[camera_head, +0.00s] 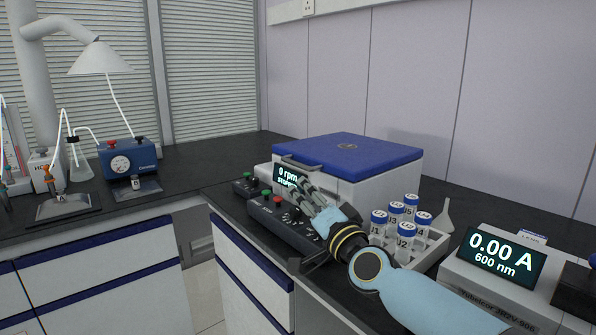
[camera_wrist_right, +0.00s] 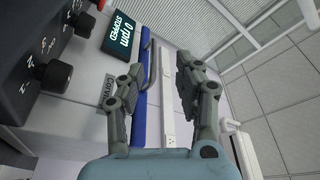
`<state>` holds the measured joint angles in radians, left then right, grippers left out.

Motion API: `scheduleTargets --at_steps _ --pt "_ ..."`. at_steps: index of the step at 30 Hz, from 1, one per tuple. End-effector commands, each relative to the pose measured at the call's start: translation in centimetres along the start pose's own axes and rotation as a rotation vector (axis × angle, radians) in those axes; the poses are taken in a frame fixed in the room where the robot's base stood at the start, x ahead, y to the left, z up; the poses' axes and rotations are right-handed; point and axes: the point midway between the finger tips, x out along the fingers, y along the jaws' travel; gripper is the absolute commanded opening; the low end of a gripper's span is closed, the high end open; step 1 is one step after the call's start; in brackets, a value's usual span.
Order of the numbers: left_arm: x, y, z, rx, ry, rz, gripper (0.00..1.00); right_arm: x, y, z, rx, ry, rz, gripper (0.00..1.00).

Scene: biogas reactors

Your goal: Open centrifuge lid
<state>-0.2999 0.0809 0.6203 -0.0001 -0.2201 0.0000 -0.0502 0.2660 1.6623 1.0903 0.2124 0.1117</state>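The centrifuge is a white box with a shut blue lid (camera_head: 347,154) in the head view. A dark handle (camera_head: 299,162) sits at the lid's front edge. Its display (camera_head: 287,177) reads 0 rpm, stopped. My right gripper (camera_head: 280,190) is in front of the display, below the handle. In the right wrist view my gripper's two fingers (camera_wrist_right: 158,72) are apart and empty, with the lid's blue edge (camera_wrist_right: 141,105) and the handle (camera_wrist_right: 151,65) between or just behind them. I cannot tell whether they touch the handle. My left gripper is not in view.
A control box with knobs (camera_head: 284,222) stands in front of the centrifuge. A white rack of blue-capped tubes (camera_head: 432,247), a funnel (camera_head: 443,217) and a photometer (camera_head: 490,277) stand close to my right arm. Glassware and a blue pump (camera_head: 129,158) are on the left bench.

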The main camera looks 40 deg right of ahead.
Motion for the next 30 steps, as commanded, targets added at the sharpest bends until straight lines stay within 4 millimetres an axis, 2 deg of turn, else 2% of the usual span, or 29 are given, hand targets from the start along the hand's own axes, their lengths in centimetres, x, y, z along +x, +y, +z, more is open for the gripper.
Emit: scheduleTargets --at_steps 3,5,8,15,21,25,30 --pt "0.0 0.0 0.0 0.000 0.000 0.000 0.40 0.9 1.1 -2.2 0.049 0.097 0.018 0.34" --pt "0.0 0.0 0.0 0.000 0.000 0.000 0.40 1.2 1.3 -2.6 0.058 0.115 0.021 0.34" --pt "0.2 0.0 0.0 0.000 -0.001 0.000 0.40 2.4 1.4 -2.9 0.060 0.121 0.021 0.34" --pt "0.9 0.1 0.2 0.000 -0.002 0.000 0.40 7.0 1.5 -3.3 0.059 0.118 0.021 0.34" --pt "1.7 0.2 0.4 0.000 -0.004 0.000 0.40 10.2 1.6 -3.6 0.058 0.117 0.021 0.34" --pt "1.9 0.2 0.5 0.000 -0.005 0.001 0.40 11.3 1.6 -3.8 0.058 0.117 0.021 0.34" --pt "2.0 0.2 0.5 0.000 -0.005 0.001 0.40 11.6 1.6 -3.8 0.057 0.115 0.022 0.34"
